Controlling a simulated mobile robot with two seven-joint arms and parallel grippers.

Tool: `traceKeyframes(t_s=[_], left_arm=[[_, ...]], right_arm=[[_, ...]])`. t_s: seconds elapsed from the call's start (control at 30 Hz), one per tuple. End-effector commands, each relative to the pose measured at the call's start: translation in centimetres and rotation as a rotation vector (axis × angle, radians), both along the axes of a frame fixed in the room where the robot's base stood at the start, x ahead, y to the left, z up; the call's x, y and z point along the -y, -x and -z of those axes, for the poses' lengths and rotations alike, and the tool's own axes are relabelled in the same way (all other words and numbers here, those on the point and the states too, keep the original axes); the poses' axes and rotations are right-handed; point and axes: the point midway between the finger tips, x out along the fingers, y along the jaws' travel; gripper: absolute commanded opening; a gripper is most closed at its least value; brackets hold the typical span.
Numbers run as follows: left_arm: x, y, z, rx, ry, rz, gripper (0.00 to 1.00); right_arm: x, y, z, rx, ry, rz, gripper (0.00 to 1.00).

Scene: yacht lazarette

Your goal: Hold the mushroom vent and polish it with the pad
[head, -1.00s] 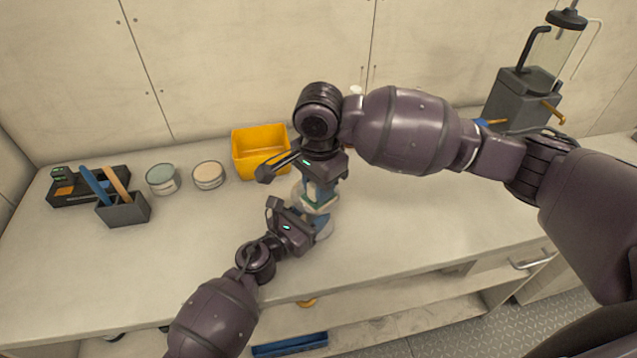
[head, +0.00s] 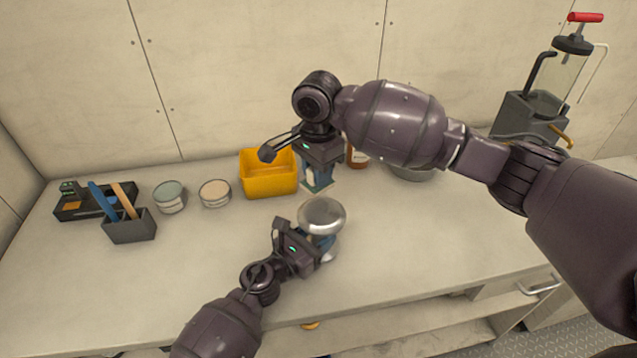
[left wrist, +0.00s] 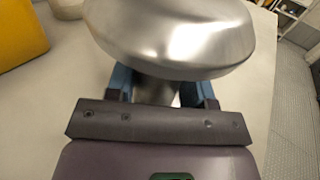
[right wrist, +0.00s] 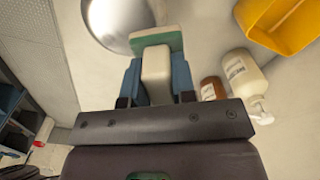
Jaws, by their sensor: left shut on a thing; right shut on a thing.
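The mushroom vent (head: 322,214) has a shiny, rounded metal cap and stands upright at the front middle of the counter. My left gripper (head: 312,245) is shut on its stem below the cap; the cap and stem also show in the left wrist view (left wrist: 170,35). The pad (right wrist: 157,42), a white block grip with a green face, is held in my right gripper (right wrist: 156,75), which is shut on the block. In the head view the right gripper (head: 318,178) is behind the vent, with the pad apart from the cap.
A yellow bin (head: 268,174) stands behind, left of the right gripper. Two round tins (head: 169,197) and a dark holder with handled tools (head: 129,226) are at left. A brown bottle (head: 358,157) and a grey bowl (head: 411,173) stand behind my right arm. The counter's right front is clear.

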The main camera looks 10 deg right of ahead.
Motion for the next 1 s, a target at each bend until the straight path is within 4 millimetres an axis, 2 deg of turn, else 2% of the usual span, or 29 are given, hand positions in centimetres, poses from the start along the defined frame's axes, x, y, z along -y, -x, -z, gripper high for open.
traceKeyframes(t_s=[0.6, 1.0], left_arm=[[0.0, 0.0, 0.1, -0.001, -0.002, -0.001, 0.15], [0.0, 0.0, 0.1, -0.001, -0.002, 0.0, 0.15]], right_arm=[[0.0, 0.0, -5.4, 0.001, 0.001, 0.0, 0.0], [0.0, 0.1, -5.8, 0.0, 0.001, 0.0, 0.0]])
